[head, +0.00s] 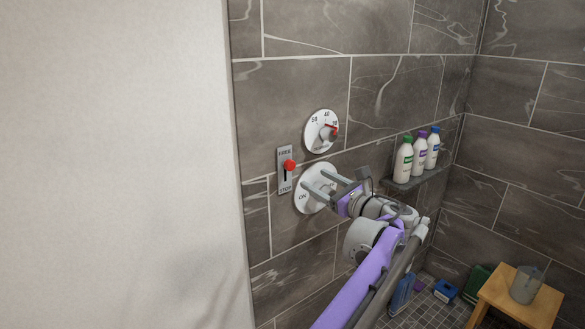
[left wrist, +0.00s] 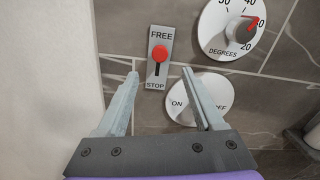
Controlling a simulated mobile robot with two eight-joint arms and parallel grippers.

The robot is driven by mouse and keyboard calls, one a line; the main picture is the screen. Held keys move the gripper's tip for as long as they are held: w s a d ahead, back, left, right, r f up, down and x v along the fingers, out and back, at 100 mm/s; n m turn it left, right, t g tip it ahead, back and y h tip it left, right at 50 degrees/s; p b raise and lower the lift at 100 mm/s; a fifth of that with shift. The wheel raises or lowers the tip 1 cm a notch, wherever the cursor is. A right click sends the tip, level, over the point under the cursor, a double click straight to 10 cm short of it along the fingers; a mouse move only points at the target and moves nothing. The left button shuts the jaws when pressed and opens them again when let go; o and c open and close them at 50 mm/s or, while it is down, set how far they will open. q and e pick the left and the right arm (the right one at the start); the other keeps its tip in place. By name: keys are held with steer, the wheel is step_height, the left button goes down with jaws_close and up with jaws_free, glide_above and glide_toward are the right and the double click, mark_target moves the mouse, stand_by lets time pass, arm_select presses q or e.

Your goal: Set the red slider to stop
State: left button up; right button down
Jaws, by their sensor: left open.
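The red slider knob (head: 290,165) sits on a small grey plate (head: 282,155) on the tiled wall, marked FREE at the top and STOP at the bottom. In the left wrist view the knob (left wrist: 159,54) is near the upper end of its slot, just below FREE, and the dark slot shows beneath it. My left gripper (head: 316,184) is open and empty, to the lower right of the knob in the head view, in front of the ON/OFF dial. In the left wrist view the plate shows between its two spread fingers. My right gripper is not in view.
A white ON/OFF dial (left wrist: 207,84) is partly hidden behind my left gripper. A temperature dial (head: 313,143) is above it. Several bottles (head: 419,153) stand on a grey shelf (head: 400,186) to the right. A white wall (head: 120,150) edge borders the left. A wooden stool (head: 525,305) stands lower right.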

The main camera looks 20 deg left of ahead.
mark_target(292, 166)
arm_select(q)
steer(key=p+x, duration=0.1)
steer(key=x, duration=0.8)
steer(key=shift+w+a, duration=0.2)
jaws_close()
steer(key=shift+f, duration=0.1)
stand_by(1.0)
